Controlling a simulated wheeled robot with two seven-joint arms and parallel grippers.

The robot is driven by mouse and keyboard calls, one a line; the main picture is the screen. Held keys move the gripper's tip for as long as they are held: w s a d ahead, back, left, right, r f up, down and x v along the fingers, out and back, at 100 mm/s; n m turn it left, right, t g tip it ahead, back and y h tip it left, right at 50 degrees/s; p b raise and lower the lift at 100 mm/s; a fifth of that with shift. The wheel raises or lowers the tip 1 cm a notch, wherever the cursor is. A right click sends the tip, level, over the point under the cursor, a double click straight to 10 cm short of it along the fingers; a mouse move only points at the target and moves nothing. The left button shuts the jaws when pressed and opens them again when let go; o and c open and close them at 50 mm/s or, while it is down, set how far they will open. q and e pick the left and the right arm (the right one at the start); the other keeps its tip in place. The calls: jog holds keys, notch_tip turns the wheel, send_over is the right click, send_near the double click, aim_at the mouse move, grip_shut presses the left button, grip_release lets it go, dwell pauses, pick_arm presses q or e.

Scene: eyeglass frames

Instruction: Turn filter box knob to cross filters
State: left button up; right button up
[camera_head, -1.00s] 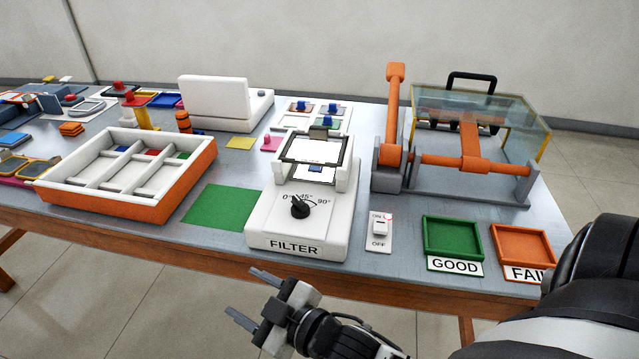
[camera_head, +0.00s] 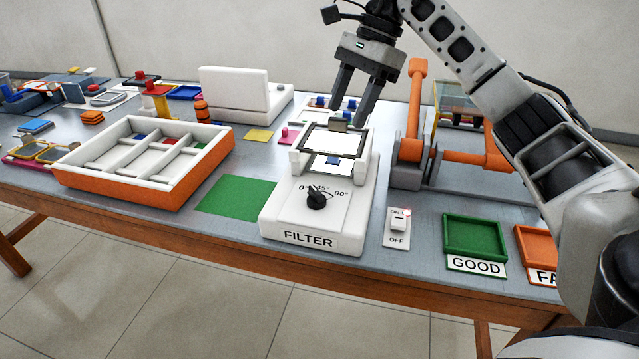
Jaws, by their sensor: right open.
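The white filter box (camera_head: 275,224) stands near the table's front edge, with FILTER on its front. Its black knob (camera_head: 316,198) sits on the sloped top beside the 0°, 45° and 90° marks. Its pointer leans toward the upper left, but the exact angle is hard to tell. A framed filter window (camera_head: 327,143) is at the back of the box. My right gripper (camera_head: 350,112) points down, open and empty, above and behind the box, clear of the knob. My left gripper is not in view.
An ON/OFF switch (camera_head: 398,228), a green GOOD tray (camera_head: 474,236) and an orange FAIL tray (camera_head: 538,244) lie to the right. An orange lever press (camera_head: 416,120) stands behind. A compartment tray (camera_head: 130,190) and a green mat (camera_head: 237,196) lie to the left.

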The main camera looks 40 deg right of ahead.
aim_at(316, 190)
jog(key=x, duration=1.5)
jog(key=shift+f+b, duration=0.3)
jog(key=shift+b, duration=0.1)
jog(key=c, duration=1)
